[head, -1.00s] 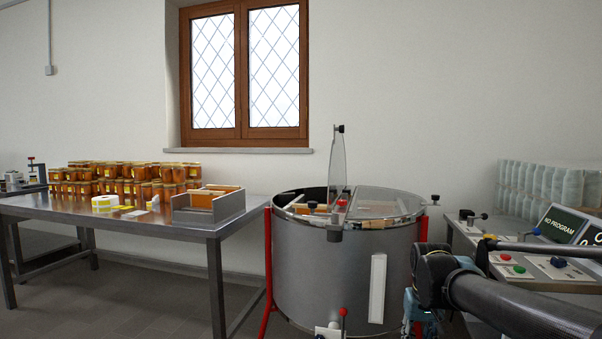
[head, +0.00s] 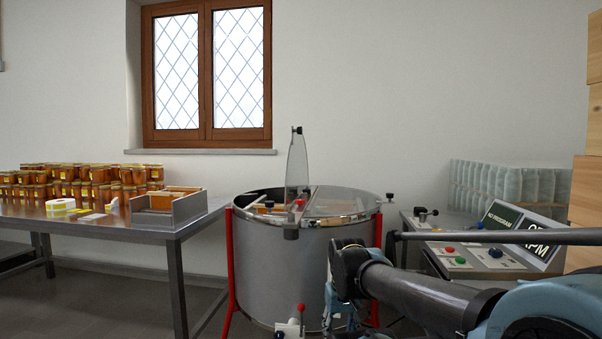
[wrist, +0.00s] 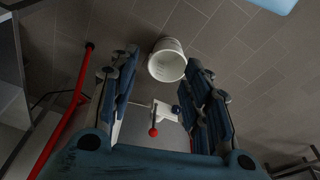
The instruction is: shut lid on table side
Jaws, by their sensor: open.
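The steel drum (head: 290,260) stands in the middle of the head view. Its clear table-side lid (head: 297,168) stands upright, seen nearly edge-on, with a dark knob at its top. The left half of the drum's mouth is open, with wooden frames showing inside. The other clear lid (head: 340,203) lies flat over the right half. My gripper is partly hidden behind my arm in front of the drum's lower right. In the wrist view my gripper (wrist: 162,62) is open and empty, pointing toward the floor, apart from the lid.
A steel table (head: 120,230) with honey jars (head: 85,183) and a metal tray (head: 165,215) stands at left. A red drum leg (head: 230,270) and a red-knobbed valve (head: 292,325) are low down. A control console (head: 480,258) stands at right. A white bucket (wrist: 167,62) is on the floor.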

